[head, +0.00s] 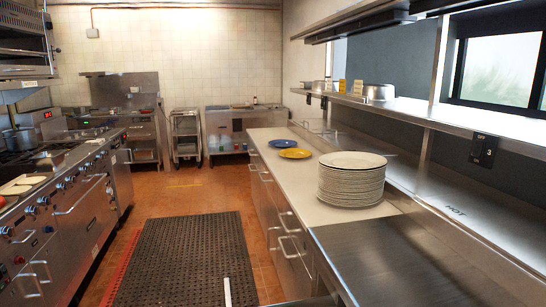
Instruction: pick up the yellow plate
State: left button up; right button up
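The yellow plate (295,153) lies flat on the white counter (262,137) on the right side of the aisle. A blue plate (283,143) lies just behind it and a little to the left, close to it. A tall stack of white plates (350,182) stands on the same counter, nearer and to the right of the yellow plate. The top of the yellow plate shows uncovered. Neither of my grippers can be made out in this view.
A steel worktop (395,265) fills the near right. A steel shelf (420,108) runs above the counter's right side. Stoves (70,205) line the left. The aisle with a dark floor mat (185,260) is clear. A steel cart (187,137) stands at the back.

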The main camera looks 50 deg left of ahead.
aim_at(292, 154)
jog(key=u, duration=1.45)
jog(key=j+z, duration=0.2)
jog(key=z, duration=0.15)
jog(key=j+z, duration=0.5)
jog(key=z, duration=0.15)
jog(key=i+j+z, duration=0.2)
jog(key=j+z, duration=0.25)
jog(key=j, duration=0.35)
jog(key=j+z, duration=0.45)
jog(key=j, duration=0.4)
jog(key=j+z, duration=0.45)
jog(key=j, duration=0.45)
jog(key=j+z, duration=0.1)
jog(key=j, duration=0.9)
jog(key=j+z, duration=0.1)
jog(key=j, duration=0.9)
jog(key=k+j+z, duration=0.1)
jog(key=j, duration=0.95)
